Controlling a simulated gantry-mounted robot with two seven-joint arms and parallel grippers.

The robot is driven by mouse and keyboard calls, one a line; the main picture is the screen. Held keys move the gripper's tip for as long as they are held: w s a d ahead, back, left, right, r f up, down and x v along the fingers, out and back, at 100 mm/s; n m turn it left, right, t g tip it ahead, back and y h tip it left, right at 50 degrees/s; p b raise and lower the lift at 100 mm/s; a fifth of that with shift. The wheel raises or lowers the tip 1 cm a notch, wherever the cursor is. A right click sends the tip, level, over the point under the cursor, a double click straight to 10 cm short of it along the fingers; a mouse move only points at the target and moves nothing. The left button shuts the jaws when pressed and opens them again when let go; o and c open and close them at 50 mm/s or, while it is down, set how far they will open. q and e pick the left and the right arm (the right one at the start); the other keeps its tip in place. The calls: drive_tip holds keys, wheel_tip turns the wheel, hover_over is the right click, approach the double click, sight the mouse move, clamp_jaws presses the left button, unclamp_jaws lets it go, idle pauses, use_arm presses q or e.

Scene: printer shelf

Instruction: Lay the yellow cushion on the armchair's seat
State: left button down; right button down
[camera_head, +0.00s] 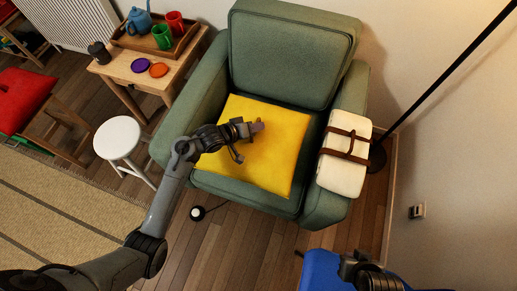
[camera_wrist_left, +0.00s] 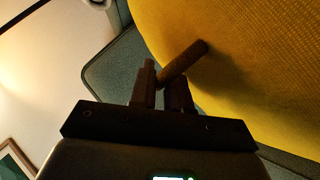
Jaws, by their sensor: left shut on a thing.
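The yellow cushion (camera_head: 275,157) lies over the seat of the green armchair (camera_head: 295,50), its front corner close to the seat's front edge. I cannot tell whether its whole underside touches the seat. My left gripper (camera_head: 248,129) is over the middle of the cushion, shut on a small peg-like handle that stands up from it.
A white cushion or roll with brown straps (camera_head: 344,155) lies on the right armrest. A lamp pole (camera_head: 440,80) stands at right. A white stool (camera_head: 119,138) and a wooden side table (camera_head: 140,72) with a tray stand at left. A blue object (camera_head: 322,272) is beside my right arm.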

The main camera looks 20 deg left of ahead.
use_arm(q)
wheel_tip(320, 180, down, 9)
drive_tip(key=b, duration=0.5)
drive_tip(key=shift+f, duration=0.35)
drive_tip(key=shift+f, duration=0.15)
drive_tip(key=c, duration=1.1)
unclamp_jaws()
drive_tip(key=shift+f, duration=0.15)
